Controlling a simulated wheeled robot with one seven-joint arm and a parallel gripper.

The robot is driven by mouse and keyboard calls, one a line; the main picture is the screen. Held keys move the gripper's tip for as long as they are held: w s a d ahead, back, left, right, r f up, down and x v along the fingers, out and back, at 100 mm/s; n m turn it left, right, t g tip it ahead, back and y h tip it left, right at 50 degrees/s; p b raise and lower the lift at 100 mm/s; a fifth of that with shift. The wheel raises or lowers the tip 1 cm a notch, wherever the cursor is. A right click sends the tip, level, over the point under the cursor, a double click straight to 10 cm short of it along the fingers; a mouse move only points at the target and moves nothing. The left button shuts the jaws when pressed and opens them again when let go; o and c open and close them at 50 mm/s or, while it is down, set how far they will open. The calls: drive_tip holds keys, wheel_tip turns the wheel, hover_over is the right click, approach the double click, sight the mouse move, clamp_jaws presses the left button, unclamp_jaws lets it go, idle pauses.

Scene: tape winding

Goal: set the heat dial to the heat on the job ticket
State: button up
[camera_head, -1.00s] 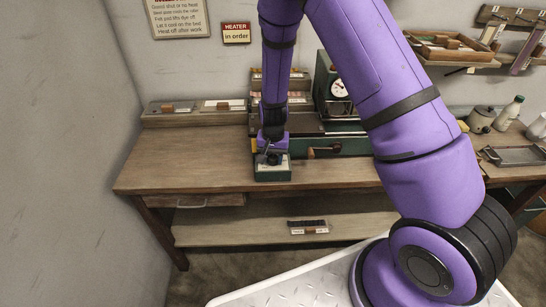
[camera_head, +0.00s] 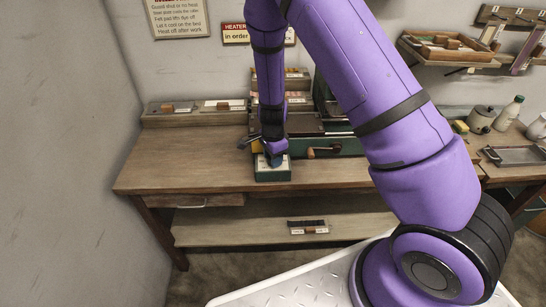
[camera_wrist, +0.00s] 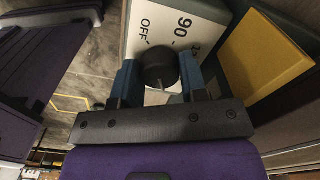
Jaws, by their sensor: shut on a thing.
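The heat dial box (camera_head: 272,175) is a small green box with a pale top at the bench's front edge. In the wrist view, its white face (camera_wrist: 150,28) reads OFF and 90, with another number partly hidden. The round black dial knob (camera_wrist: 157,67) sits between the two blue fingers of my gripper (camera_wrist: 158,78), which is shut on it. In the head view, my gripper (camera_head: 274,159) is over the box, turned askew, and hides the knob. The knob's pointer setting cannot be read. I cannot make out a readable job ticket.
A HEATER sign (camera_head: 235,34) reading "in order" hangs on the wall, partly behind my arm. A green machine with a wooden-handled crank (camera_head: 322,152) stands just right of the box. The bench top (camera_head: 185,170) to the left is clear. A yellow block (camera_wrist: 268,65) is close beside the dial.

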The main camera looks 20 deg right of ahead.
drive_tip(key=shift+m, duration=1.1)
drive_tip(key=o, duration=0.9)
drive_tip(key=shift+r, duration=0.1)
wheel_tip(320, 180, up, 11)
drive_tip(key=shift+f, duration=0.2)
